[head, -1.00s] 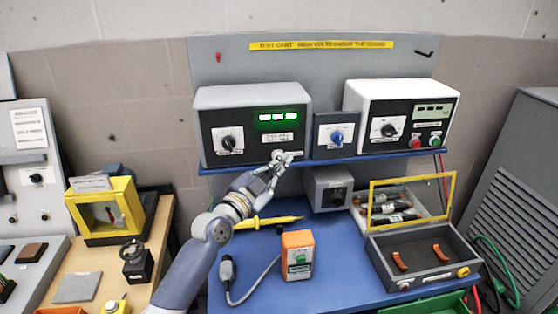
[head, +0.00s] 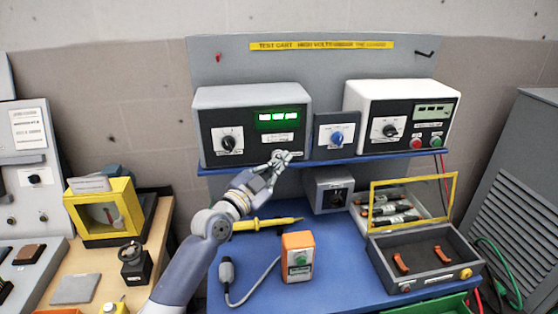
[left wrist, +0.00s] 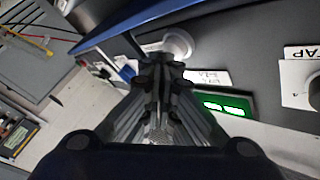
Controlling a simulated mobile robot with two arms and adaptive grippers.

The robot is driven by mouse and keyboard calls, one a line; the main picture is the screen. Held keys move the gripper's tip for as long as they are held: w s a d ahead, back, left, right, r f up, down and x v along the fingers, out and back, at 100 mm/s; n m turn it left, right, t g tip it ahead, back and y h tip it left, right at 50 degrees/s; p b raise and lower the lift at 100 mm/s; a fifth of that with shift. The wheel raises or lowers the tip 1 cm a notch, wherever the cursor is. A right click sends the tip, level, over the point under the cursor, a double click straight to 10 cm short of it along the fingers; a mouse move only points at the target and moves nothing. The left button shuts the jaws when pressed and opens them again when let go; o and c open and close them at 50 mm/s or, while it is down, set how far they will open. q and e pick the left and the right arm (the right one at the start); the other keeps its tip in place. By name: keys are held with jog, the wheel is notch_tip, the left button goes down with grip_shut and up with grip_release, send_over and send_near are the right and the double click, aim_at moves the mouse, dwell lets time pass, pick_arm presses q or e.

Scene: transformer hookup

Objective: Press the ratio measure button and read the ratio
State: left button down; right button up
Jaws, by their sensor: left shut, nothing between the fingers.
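The grey meter (head: 206,142) with a black front stands on the blue shelf. It has a lit green display (head: 277,117), a selector knob (head: 229,140) and a small white label (head: 279,140). The display also shows in the left wrist view (left wrist: 226,104); its digits are too small to read. My left gripper (head: 282,155) is shut and empty at the meter's lower right front corner. In the left wrist view, a round pale button-like part (left wrist: 178,43) sits just beyond the fingertips (left wrist: 157,62). I cannot tell whether they touch it. My right gripper is out of view.
A small box with a blue knob (head: 337,138) and a white instrument (head: 401,88) stand to the right on the shelf. Below are an orange tester (head: 298,257), a yellow probe (head: 270,223) and an open grey case (head: 425,262) on the blue cart top.

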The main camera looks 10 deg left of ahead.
pick_arm(q)
jog(key=shift+w+a, duration=0.1)
jog(key=shift+w, duration=0.05)
dwell(0.3)
jog(key=shift+s+d+p, duration=0.25)
jog(key=shift+s+p, duration=0.3)
jog(key=shift+s, duration=0.35)
jog(key=s+d+p, duration=0.1)
jog(key=s+p, duration=0.3)
jog(key=s, duration=0.1)
jog(key=shift+s+d, duration=0.35)
jog(key=shift+s, duration=0.05)
jog(key=shift+f, duration=0.1)
